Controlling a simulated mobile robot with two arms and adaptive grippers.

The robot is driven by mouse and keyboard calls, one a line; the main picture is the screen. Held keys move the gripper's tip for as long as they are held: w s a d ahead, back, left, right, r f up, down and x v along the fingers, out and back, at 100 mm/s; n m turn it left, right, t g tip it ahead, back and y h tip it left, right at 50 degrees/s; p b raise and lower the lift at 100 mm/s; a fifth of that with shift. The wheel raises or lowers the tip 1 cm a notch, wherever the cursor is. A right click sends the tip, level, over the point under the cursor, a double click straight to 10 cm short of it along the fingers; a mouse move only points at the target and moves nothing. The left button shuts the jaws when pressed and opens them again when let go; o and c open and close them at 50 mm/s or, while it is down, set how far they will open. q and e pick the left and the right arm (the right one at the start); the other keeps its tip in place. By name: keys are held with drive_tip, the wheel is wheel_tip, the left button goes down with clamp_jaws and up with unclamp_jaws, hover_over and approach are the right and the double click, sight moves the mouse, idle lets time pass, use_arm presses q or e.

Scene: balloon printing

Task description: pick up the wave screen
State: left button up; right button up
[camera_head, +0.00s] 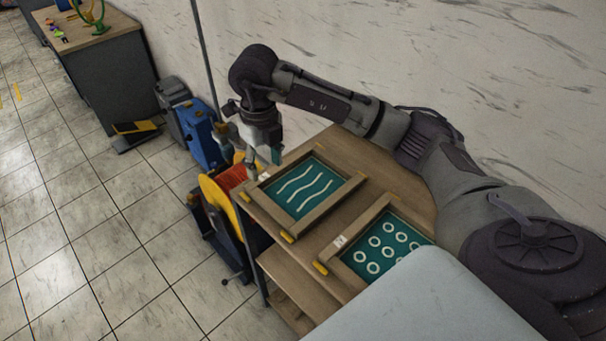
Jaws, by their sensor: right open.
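The wave screen (301,189) is a wooden frame around a green panel with white wavy lines. It lies on the left part of the wooden table, with yellow tabs on its near-left side. My right gripper (263,160) points down over the far-left corner of the frame and is open, with nothing between its fingers. I cannot tell whether a finger touches the frame. My left gripper is not in view.
A second screen with white rings (386,242) lies on the same wooden table (385,176), nearer to me and to the right. A yellow-wheeled machine (221,209) and a blue box (202,136) stand left of the table. The tiled floor beyond is mostly clear.

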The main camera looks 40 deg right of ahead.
sight(272, 206)
drive_tip(key=f, duration=0.1)
drive_tip(key=f+p, duration=0.1)
drive_tip(key=f, duration=0.3)
drive_tip(key=shift+s+d+f, duration=0.1)
drive_tip(key=shift+s+f, duration=0.15)
drive_tip(key=shift+s, duration=0.05)
drive_tip(key=shift+f+p, duration=0.7)
drive_tip(key=shift+f, duration=0.85)
wheel_tip(272, 206, down, 4)
drive_tip(key=shift+s+r+p, duration=0.15)
drive_tip(key=shift+r+p, duration=0.05)
drive_tip(key=shift+p, duration=0.7)
drive_tip(key=shift+f, duration=0.55)
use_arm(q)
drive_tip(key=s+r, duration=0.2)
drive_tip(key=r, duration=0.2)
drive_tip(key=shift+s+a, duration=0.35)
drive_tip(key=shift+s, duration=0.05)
use_arm(e)
clamp_jaws()
